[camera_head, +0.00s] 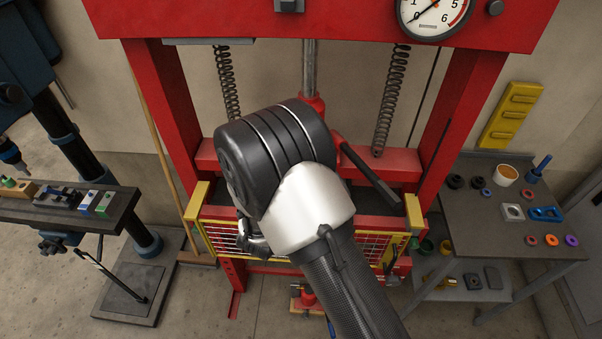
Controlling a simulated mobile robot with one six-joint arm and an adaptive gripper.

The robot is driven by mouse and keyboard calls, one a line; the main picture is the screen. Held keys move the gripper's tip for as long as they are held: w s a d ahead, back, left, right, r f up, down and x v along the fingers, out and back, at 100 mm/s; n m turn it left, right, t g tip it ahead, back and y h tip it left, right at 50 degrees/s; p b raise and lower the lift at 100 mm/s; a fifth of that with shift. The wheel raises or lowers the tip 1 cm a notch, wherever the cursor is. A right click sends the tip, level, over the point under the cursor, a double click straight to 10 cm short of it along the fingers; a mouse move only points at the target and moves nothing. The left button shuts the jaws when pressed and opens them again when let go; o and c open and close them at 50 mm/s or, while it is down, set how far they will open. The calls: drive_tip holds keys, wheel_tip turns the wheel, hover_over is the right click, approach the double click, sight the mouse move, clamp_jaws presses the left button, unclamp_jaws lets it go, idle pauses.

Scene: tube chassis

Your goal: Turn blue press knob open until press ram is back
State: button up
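The red press (180,100) fills the middle of the view. Its chrome ram rod (310,65) comes down from the top beam between two coil springs, and its lower end is hidden behind my arm. The round gauge (432,14) sits on the top beam, with its needle near the 0 mark. My gripper (252,242) shows only as a small dark part at the left of my wrist, in front of the yellow-framed guard. Its fingers are mostly hidden. I cannot make out a blue knob on the press; my arm covers the middle of it.
A grey table (480,240) with rings, a cup and blue pieces stands at the right. A black lever (370,175) slants beside my arm.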

drive_tip(key=shift+d+f, duration=0.1)
drive_tip(key=shift+f, duration=0.1)
drive_tip(key=o, duration=1)
drive_tip(key=shift+r, duration=0.1)
drive_tip(key=shift+o, duration=0.2)
drive_tip(key=v, duration=1.2)
drive_tip(key=shift+w+r, duration=0.1)
